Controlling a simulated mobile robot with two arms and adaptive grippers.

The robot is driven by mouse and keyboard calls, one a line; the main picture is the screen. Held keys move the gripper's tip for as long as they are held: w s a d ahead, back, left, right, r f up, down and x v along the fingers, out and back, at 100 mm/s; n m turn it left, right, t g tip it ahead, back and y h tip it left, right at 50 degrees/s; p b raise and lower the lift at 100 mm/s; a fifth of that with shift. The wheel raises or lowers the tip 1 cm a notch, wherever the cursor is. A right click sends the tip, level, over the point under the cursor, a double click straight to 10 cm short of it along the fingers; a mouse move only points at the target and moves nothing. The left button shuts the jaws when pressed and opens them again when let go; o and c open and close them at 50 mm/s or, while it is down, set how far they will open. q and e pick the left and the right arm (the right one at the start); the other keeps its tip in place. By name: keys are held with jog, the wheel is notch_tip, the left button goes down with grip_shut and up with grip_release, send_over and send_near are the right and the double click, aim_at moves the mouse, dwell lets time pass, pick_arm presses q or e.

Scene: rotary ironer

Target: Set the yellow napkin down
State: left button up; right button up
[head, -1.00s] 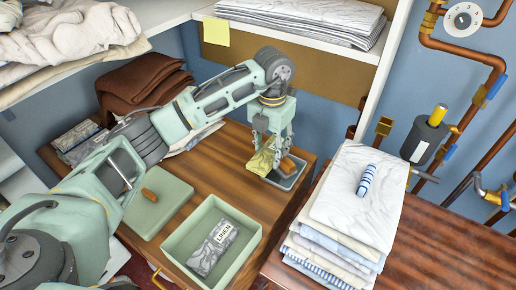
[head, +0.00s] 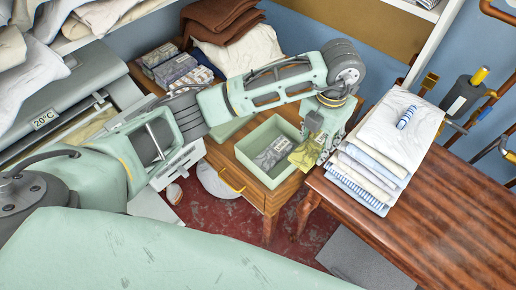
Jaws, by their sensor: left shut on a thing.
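The yellow napkin (head: 304,153) hangs from my left gripper (head: 318,148), which is shut on it. The gripper points down at the right side of an open green box (head: 253,145). The napkin shows at the box's right rim; I cannot tell whether it touches the rim. A grey marbled packet (head: 274,152) lies in the box. The box stands on a small wooden table (head: 246,176). My right gripper is not in view.
A folded linen stack (head: 365,165) with a blue-striped roll (head: 406,117) on top stands on the wooden table at right (head: 425,205). Brown cloths (head: 222,22) and several packets (head: 178,68) lie behind my arm. A grey ironer (head: 60,95) is at left.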

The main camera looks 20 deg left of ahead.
pick_arm(q)
jog(key=p, duration=0.3)
send_near(274, 153)
jog(key=d, duration=0.4)
jog(key=a, duration=0.1)
jog(key=a+f, duration=0.1)
jog(key=a, duration=0.1)
jog(key=shift+s+f+p, duration=0.1)
jog(key=shift+f+p, duration=0.2)
jog(key=shift+p, duration=0.1)
jog(key=shift+a+f, duration=0.4)
jog(key=shift+a, duration=0.1)
notch_tip(274, 153, down, 3)
jog(key=shift+f+p, duration=0.15)
jog(key=shift+p, duration=0.7)
jog(key=shift+f, duration=0.55)
jog(key=o, duration=1)
jog(key=shift+o, duration=0.2)
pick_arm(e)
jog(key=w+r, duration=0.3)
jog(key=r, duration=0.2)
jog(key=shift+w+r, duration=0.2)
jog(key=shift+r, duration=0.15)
